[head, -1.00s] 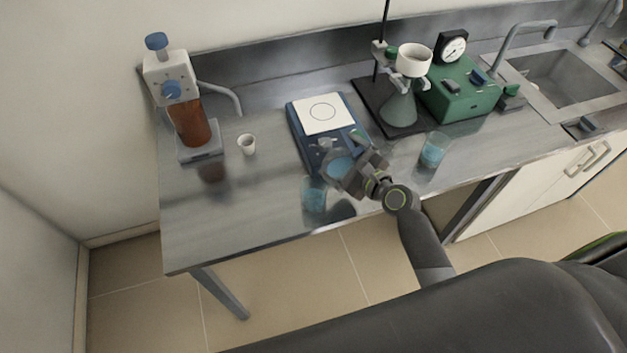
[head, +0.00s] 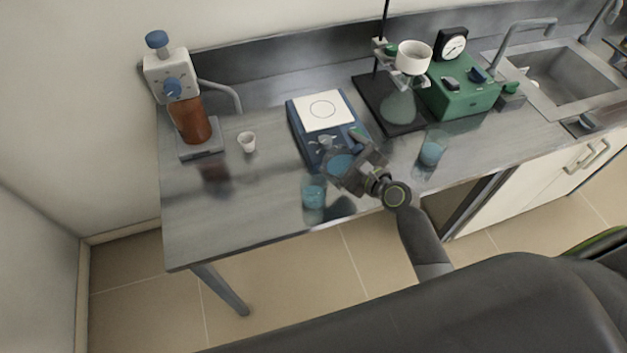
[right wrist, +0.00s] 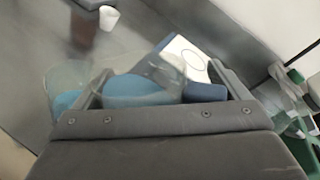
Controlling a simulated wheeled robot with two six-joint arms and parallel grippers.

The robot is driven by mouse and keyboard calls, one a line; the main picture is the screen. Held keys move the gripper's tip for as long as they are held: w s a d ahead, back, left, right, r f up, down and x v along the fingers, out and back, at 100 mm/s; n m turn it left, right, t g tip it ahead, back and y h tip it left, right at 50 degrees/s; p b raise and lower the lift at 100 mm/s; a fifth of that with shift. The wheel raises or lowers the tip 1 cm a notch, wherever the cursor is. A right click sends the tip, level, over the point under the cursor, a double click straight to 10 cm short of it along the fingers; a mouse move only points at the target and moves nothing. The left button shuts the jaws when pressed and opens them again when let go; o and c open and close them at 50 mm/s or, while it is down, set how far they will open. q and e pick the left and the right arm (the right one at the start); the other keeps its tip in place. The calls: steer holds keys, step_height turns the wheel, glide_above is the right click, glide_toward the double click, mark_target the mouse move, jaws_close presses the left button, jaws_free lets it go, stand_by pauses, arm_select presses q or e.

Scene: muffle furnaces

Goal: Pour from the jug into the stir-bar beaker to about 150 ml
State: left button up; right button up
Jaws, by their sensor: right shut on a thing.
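My right gripper (head: 358,172) is shut on a clear jug (head: 338,163) of blue liquid, held above the front of the bench and tilted to the left. In the right wrist view the jug (right wrist: 145,88) sits between the two fingers, its liquid pooled low. A clear beaker (head: 313,194) with blue liquid stands just left of and below the jug; it also shows at the left of the right wrist view (right wrist: 66,98). I cannot make out a stir bar or the volume marks. No stream of liquid can be made out. My left gripper is not in view.
A blue stirrer with a white top (head: 323,112) lies behind the jug. Another clear vessel with blue liquid (head: 431,152) stands to the right. A small white cup (head: 247,142) and a bottle dispenser (head: 192,120) are at the left. The front left bench is clear.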

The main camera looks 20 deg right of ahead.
steer(key=shift+r, duration=0.15)
steer(key=shift+r+n+p, duration=0.15)
steer(key=shift+n+p, duration=0.15)
steer(key=shift+p, duration=0.35)
steer(key=shift+r+p, duration=0.1)
steer(key=shift+p, duration=0.2)
stand_by(0.3)
steer(key=shift+a+r+p, duration=0.1)
steer(key=shift+p, duration=0.3)
steer(key=shift+r+n+h+p, duration=0.1)
steer(key=shift+n+h+p, duration=0.2)
steer(key=shift+n+p, duration=0.1)
stand_by(0.7)
steer(key=shift+r+p, duration=0.1)
steer(key=shift+p, duration=0.25)
steer(key=shift+a+r+n+p, duration=0.1)
steer(key=shift+n+p, duration=0.2)
stand_by(0.9)
